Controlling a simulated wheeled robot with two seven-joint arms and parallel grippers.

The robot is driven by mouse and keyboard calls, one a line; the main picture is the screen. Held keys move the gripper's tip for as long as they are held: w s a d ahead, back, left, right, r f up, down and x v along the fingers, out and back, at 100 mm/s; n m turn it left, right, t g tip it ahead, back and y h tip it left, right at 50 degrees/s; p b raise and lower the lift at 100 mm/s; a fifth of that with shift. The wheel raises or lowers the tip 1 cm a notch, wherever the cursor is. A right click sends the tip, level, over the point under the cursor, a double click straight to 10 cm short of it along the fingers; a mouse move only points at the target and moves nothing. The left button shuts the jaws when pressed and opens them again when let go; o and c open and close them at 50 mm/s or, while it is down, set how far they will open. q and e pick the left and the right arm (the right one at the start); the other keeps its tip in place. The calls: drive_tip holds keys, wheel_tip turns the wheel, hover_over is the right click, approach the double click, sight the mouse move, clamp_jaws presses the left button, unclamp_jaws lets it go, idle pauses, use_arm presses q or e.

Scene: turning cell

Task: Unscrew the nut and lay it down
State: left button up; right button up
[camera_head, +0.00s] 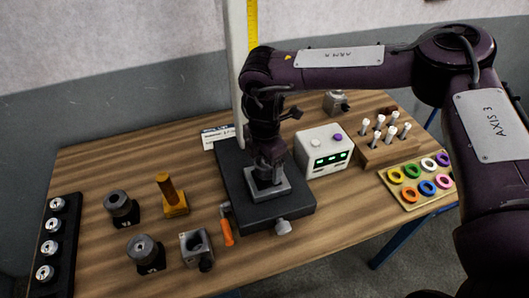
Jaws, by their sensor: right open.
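My right gripper (267,160) points straight down over a grey square block (279,188) on a dark base plate (240,200) in the middle of the table. It is open, and its fingers are close above or around whatever stands on the block. I cannot make out the nut; the gripper and wrist cover the top of the block. An orange post on an orange foot (175,204) stands to the left of the base plate. My left gripper is not in view.
Dark round parts on stands (120,207) and a grey clamp block (194,247) are at the left. An orange-handled tool (227,232) lies beside the plate. A white control box (318,160), a peg block (374,154) and a ring tray (409,204) stand right.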

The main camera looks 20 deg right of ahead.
drive_tip(key=shift+s, duration=0.15)
drive_tip(key=shift+c, duration=0.3)
drive_tip(key=c, duration=1.1)
drive_tip(key=n, duration=0.8)
drive_tip(key=shift+r, duration=0.1)
drive_tip(key=shift+n, duration=0.6)
